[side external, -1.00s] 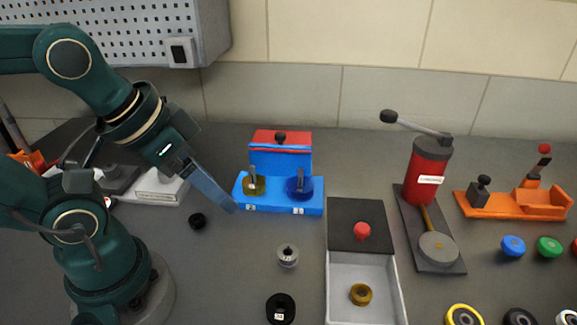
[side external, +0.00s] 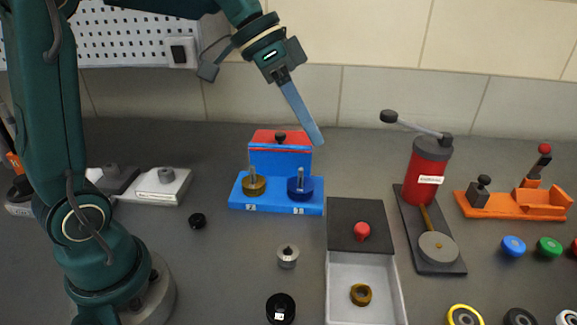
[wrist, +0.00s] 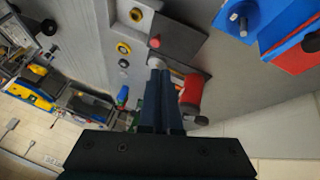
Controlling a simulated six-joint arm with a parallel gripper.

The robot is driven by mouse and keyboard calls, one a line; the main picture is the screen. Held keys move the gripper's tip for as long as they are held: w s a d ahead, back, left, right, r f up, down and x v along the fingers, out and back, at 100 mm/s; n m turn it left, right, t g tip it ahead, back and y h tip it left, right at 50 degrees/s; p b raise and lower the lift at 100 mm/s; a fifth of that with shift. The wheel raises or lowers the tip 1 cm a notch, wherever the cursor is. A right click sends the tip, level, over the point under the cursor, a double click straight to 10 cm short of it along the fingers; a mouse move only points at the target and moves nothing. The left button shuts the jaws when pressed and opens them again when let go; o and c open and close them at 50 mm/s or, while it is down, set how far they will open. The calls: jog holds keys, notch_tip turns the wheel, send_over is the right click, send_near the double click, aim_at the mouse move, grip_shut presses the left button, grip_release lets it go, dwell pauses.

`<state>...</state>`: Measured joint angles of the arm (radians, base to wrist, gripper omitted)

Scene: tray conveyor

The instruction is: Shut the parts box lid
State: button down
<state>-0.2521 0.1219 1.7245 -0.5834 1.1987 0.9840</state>
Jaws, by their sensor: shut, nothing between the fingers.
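The parts box (side external: 399,300) is a light grey open tray at the front centre of the side view. Its dark lid (side external: 345,212) with a red knob (side external: 362,231) covers the back part. The front part is open, and a brass ring (side external: 361,294) lies inside. In the wrist view the lid (wrist: 185,38) and red knob (wrist: 154,41) show just beyond my fingertips. My gripper (side external: 318,138) is shut and empty, raised in the air above and behind the box, apart from the lid.
A blue fixture (side external: 238,203) with two pegs stands left of the lid. A red press (side external: 424,165) with a lever stands to its right, and an orange fixture (side external: 505,207) farther right. A metal collar (side external: 288,257) and black ring (side external: 281,308) lie left of the box.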

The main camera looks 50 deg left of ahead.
jog(key=w+a+f+n, duration=0.1)
jog(key=w+a+f, duration=0.2)
jog(key=f, duration=0.1)
send_near(345, 228)
jog(key=shift+n+g+h, duration=0.3)
jog(key=shift+g+h, duration=0.1)
jog(key=w+f, duration=0.1)
jog(key=w, duration=0.1)
jog(key=w+f, duration=0.1)
jog(key=w, duration=0.1)
jog(key=shift+d+f, duration=0.15)
jog(key=shift+f, duration=0.05)
jog(key=d, duration=0.2)
jog(key=d+f, duration=0.1)
jog(key=shift+s, duration=0.4)
jog(key=shift+s+d, duration=0.15)
jog(key=shift+d, duration=0.3)
jog(key=shift+s+d, duration=0.15)
jog(key=s+d, duration=0.7)
jog(key=d, duration=0.1)
jog(key=shift+s, duration=0.3)
jog(key=shift+s+d, duration=0.4)
jog(key=shift+s, duration=0.2)
